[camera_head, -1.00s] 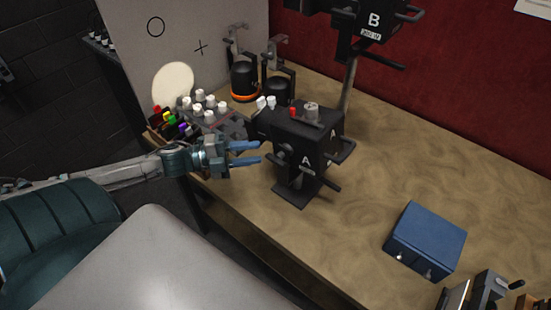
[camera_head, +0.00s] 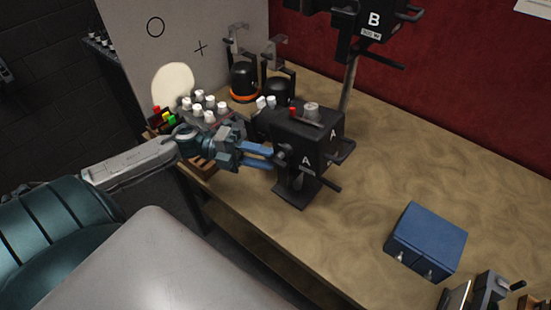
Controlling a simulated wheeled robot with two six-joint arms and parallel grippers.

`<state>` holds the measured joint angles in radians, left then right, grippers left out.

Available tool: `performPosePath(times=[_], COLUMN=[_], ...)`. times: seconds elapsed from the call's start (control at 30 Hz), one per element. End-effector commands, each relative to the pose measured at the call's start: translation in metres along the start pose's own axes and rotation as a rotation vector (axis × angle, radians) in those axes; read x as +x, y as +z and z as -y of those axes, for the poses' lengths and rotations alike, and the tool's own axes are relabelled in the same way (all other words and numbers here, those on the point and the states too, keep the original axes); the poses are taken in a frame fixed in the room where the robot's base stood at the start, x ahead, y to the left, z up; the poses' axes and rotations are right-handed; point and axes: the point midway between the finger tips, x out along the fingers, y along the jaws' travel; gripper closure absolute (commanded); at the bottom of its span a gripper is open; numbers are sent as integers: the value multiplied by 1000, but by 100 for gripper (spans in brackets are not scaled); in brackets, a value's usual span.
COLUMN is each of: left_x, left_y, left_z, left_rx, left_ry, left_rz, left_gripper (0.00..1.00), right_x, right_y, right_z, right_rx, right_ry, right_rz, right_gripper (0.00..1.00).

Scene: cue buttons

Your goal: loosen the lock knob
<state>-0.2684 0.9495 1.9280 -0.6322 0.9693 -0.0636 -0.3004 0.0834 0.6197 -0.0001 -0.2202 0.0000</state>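A black box-shaped unit marked A (camera_head: 288,138) stands on a dark foot plate (camera_head: 297,194) on the workbench. It has a silver knob (camera_head: 312,108) and a small red part on top. Black handles stick out at its right (camera_head: 345,150) and lower front (camera_head: 328,184). I cannot tell for certain which part is the lock knob. My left gripper (camera_head: 272,158) is at the unit's left side, its two blue fingers apart and pointing at it. The tips are at or very near the unit; contact cannot be told. My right gripper is not in view.
A second black unit marked B (camera_head: 374,22) is on a post behind. Black cylinders (camera_head: 243,80) and white-capped parts (camera_head: 210,104) stand at the back left. A blue box (camera_head: 427,238) is at the right. The bench (camera_head: 410,130) between is clear.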

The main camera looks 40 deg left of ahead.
Motion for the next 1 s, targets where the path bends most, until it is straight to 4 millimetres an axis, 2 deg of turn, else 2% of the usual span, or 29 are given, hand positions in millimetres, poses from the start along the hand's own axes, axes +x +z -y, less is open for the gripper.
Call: performPosePath(times=[0.1, 0.3, 0.77, 0.93, 1.0], left_x=[14, 29, 35, 35, 35], left_y=[0, 0, 0, 0, 0], left_z=[4, 2, 0, 0, 0], left_rx=[2, 1, 0, 0, 0], left_ry=[-7, -4, 0, 0, 0], left_rz=[1, 0, 1, 1, 1], left_gripper=[67, 67, 67, 100, 100], right_x=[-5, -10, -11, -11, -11], right_y=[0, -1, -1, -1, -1], right_z=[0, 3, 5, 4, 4], right_rx=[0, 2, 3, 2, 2], right_ry=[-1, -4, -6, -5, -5], right_rz=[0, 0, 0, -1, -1], right_gripper=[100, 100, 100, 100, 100])
